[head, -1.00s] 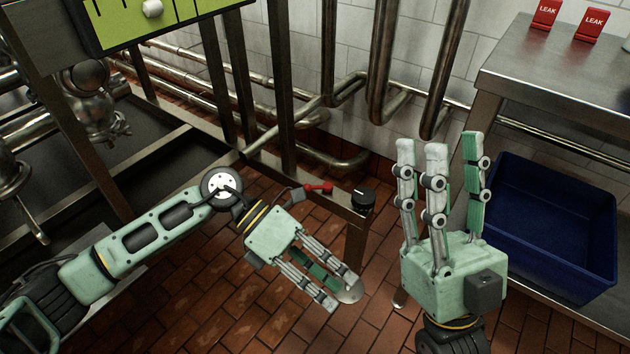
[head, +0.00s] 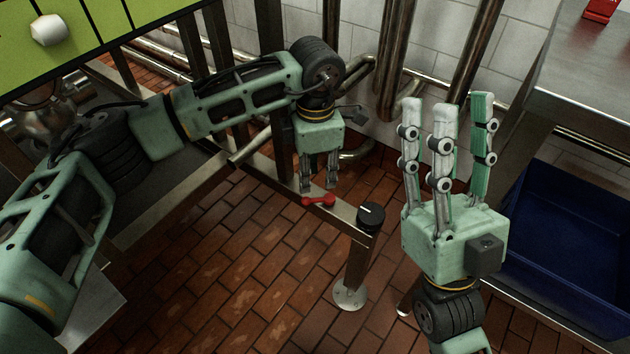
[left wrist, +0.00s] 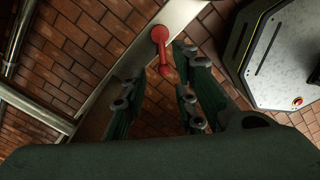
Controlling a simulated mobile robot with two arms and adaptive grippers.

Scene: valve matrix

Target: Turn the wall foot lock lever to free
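The red lever (head: 318,201) lies on top of the low metal rail (head: 272,186) in the head view. It also shows in the left wrist view (left wrist: 161,50), just past my fingertips. My left gripper (head: 319,187) points down right above the lever; its fingers are apart with a gap between them in the left wrist view (left wrist: 158,72). Nothing is held, and I cannot tell whether a finger touches the lever. My right gripper (head: 446,105) points up with its fingers spread and empty, to the right of the rail.
A black knob (head: 371,216) with a white mark stands at the rail's end, close to the lever. A floor post (head: 355,280) carries that end. A blue bin (head: 570,235) sits under the steel table (head: 585,75) at right. Vertical pipes (head: 405,60) run behind.

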